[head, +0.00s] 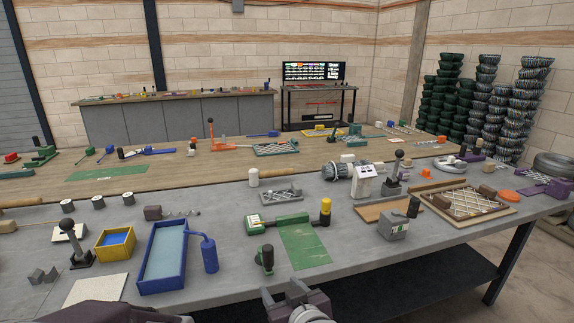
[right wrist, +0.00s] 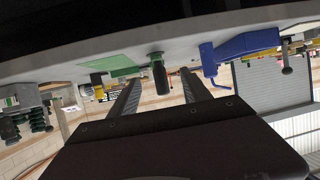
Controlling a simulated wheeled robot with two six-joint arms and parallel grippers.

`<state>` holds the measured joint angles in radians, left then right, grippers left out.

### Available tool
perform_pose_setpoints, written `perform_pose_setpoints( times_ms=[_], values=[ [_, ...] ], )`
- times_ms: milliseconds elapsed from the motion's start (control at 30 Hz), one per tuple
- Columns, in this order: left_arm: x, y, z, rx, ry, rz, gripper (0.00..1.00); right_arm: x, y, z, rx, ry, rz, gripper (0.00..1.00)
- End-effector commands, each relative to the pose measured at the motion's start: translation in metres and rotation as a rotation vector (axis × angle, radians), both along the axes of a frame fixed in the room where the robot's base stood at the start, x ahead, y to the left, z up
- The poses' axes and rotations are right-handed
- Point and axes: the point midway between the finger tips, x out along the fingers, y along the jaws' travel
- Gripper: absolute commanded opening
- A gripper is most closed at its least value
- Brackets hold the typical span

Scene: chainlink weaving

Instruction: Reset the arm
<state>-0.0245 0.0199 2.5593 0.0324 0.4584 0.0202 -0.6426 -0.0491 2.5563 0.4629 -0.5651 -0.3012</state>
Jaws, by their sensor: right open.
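My right gripper (head: 281,289) is at the bottom centre of the head view, at the front edge of the grey table (head: 225,283). Its two fingers are apart with nothing held between them; they also show spread in the right wrist view (right wrist: 161,76). A green tool with a black handle (head: 265,258) is on the table just beyond the gripper, apart from it in the head view. In the right wrist view this handle (right wrist: 159,77) lines up with the gap between the fingers. A dark part of my left arm shows at the bottom left; its fingers are out of view.
A blue tray (head: 163,283) with a blue cylinder (head: 210,254) and a yellow box (head: 115,243) stand to the left. A green mat (head: 305,247) lies beyond the gripper. A grey block (head: 394,226) and a framed mesh (head: 468,201) are to the right. The front right tabletop is fairly clear.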

Motion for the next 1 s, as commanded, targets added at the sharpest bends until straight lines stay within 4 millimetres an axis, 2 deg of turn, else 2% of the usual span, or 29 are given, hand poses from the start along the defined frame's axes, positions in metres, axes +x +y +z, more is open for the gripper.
perform_pose_setpoints(
  times_ms=[100, 200, 367, 467, 533, 600, 733, 767, 800, 833, 1000],
  values=[
    [0.0, 0.0, 0.0, 0.0, 0.0, 0.0, 0.36, 0.017, -0.04, -0.008, -0.023, 0.022, -0.091, 0.56],
    [0.0, 0.0, 0.0, 0.0, 0.0, 0.0, 0.36, 0.025, -0.076, -0.025, -0.048, 0.086, -0.161, 0.56],
    [0.0, 0.0, 0.0, 0.0, 0.0, 0.0, 0.36, 0.016, -0.135, -0.067, -0.079, 0.273, -0.264, 0.56],
    [0.0, 0.0, 0.0, 0.0, 0.0, 0.0, 0.36, -0.007, -0.166, -0.098, -0.093, 0.444, -0.316, 0.56],
    [0.0, 0.0, 0.0, 0.0, 0.0, 0.0, 0.36, -0.031, -0.182, -0.119, -0.103, 0.579, -0.341, 0.56],
    [0.0, 0.0, 0.0, 0.0, 0.0, 0.0, 0.36, -0.061, -0.19, -0.136, -0.116, 0.72, -0.351, 0.56],
    [0.0, 0.0, 0.0, 0.0, 0.0, 0.0, 0.36, -0.119, -0.191, -0.155, -0.172, 0.971, -0.339, 0.56],
    [0.0, 0.0, 0.0, 0.0, 0.0, 0.0, 0.36, -0.133, -0.192, -0.157, -0.181, 1.028, -0.347, 0.56],
    [-0.001, 0.0, 0.016, 0.0, 0.001, 0.0, 0.36, -0.141, -0.192, -0.141, -0.17, 1.064, -0.369, 0.56],
    [-0.001, 0.0, 0.033, 0.0, 0.002, 0.0, 0.36, -0.139, -0.192, -0.125, -0.169, 1.057, -0.367, 0.56],
    [0.0, 0.0, 0.088, 0.0, -0.001, 0.0, 0.36, -0.138, -0.191, -0.07, -0.169, 1.055, -0.365, 0.56]
  ],
)
